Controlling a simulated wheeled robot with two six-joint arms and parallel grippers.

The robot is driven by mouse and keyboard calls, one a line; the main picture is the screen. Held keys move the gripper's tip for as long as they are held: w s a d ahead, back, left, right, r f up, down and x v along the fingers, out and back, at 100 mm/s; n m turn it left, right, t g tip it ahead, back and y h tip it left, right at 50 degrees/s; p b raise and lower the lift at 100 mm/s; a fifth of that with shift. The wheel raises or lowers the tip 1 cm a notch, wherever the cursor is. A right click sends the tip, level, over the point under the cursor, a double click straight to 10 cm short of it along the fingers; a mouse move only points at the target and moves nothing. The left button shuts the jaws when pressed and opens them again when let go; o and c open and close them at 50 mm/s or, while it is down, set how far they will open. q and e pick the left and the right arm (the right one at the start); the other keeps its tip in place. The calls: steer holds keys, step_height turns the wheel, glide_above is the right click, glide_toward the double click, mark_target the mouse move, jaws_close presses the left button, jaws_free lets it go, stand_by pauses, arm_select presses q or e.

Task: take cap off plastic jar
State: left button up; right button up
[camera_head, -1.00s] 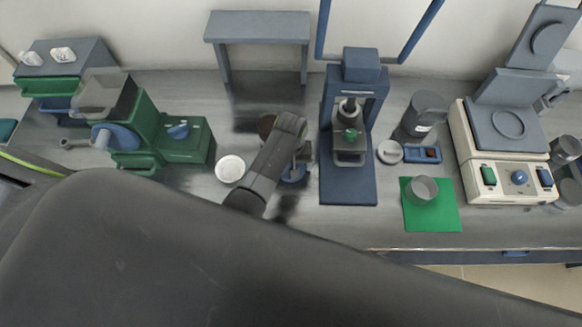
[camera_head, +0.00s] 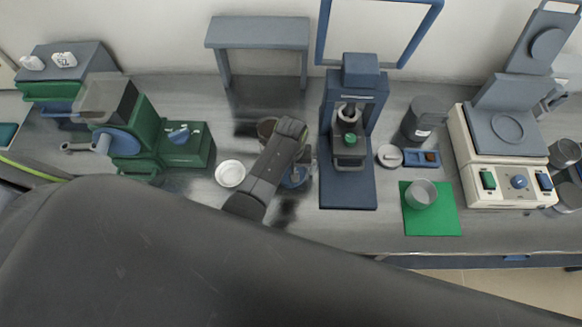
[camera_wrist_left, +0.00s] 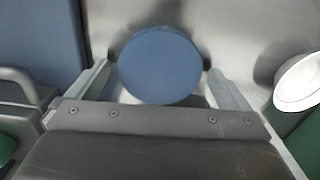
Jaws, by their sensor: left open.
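A round blue cap (camera_wrist_left: 160,65), seen from above in the left wrist view, lies between the two fingers of my left gripper (camera_wrist_left: 160,74). The fingers are open, one on either side of it, with no clear grip on it. The jar body under the cap is hidden from above. In the head view a bit of the blue cap (camera_head: 297,179) shows beside my left wrist, which covers most of that spot. My right gripper is not in view.
A blue press (camera_head: 348,190) stands close on the right. A green mill (camera_head: 185,150) is farther left. A green mat (camera_head: 440,218) holds a metal cup.

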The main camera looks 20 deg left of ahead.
arm_select(q)
step_height(320, 180, up, 6)
steer(key=p, duration=0.4)
steer(key=shift+w, duration=0.1)
steer(key=shift+r+b, duration=0.3)
steer(key=shift+r, duration=2.4)
